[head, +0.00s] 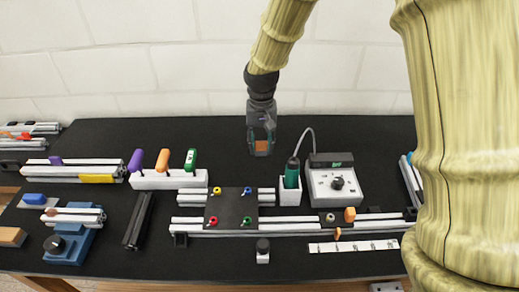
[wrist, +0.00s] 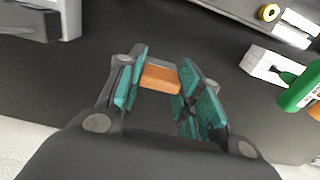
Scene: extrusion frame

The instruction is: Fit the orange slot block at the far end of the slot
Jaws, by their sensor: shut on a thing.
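My gripper (head: 261,150) is shut on an orange block (head: 261,146) and hangs above the black table towards its back. In the wrist view the orange block (wrist: 160,78) sits between the teal finger pads of my gripper (wrist: 168,90), at their far end. The long silver slotted extrusion (head: 290,226) lies apart from the block, lower in the head view. I cannot tell which slot is the task's slot. My gripper hides part of the block.
A dark plate (head: 232,208) with coloured knobs spans two rails. A white rack (head: 168,180) holds coloured-handled tools. A green-topped tool stands in a white holder (head: 290,197), beside a grey control box with a cable (head: 334,186). Blue fixture (head: 70,246) is at left. The back table area is clear.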

